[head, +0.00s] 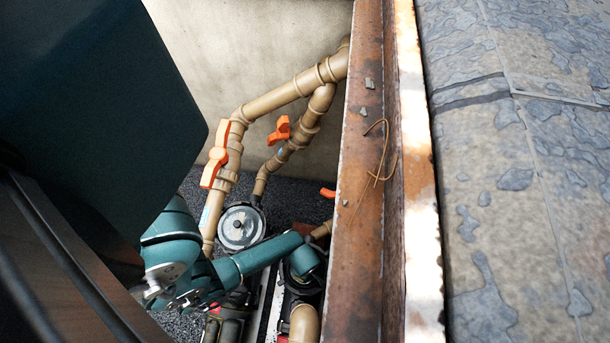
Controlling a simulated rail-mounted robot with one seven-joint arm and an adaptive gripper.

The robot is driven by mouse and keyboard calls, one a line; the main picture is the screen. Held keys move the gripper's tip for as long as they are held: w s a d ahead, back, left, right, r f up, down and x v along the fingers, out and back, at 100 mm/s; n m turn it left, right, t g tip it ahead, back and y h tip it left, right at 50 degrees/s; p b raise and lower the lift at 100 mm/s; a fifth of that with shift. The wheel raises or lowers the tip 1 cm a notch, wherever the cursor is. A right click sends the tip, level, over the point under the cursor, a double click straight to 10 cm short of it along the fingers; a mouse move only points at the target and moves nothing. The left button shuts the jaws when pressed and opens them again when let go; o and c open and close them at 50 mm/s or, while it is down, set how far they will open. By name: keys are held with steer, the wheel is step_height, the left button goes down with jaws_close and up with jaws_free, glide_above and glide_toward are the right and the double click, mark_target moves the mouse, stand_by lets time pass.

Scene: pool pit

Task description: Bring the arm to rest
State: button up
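My teal arm (250,262) reaches from the lower left into the pit, low among the pipes and pump parts. Its far visible joint (305,262) is close to the rusty beam, over the equipment; I cannot tell whether it touches anything. My gripper does not show; the rest of the arm past that joint is hidden or out of view.
Tan pipes (285,97) with orange valve handles (215,155) and (279,130) an orange handle stand behind the arm. A round metal-topped unit (241,228) is just above it. A rusty beam (368,200) with loose wire (380,150) and wet paving (520,170) lie right.

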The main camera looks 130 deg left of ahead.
steer(key=shift+c, duration=0.3)
jaws_close()
steer(key=shift+f, duration=0.1)
steer(key=shift+r+p, duration=0.5)
steer(key=shift+r+p, duration=0.6)
steer(key=shift+p, duration=0.05)
step_height(320, 180, up, 14)
steer(key=p, duration=1.4)
steer(key=shift+f, duration=0.25)
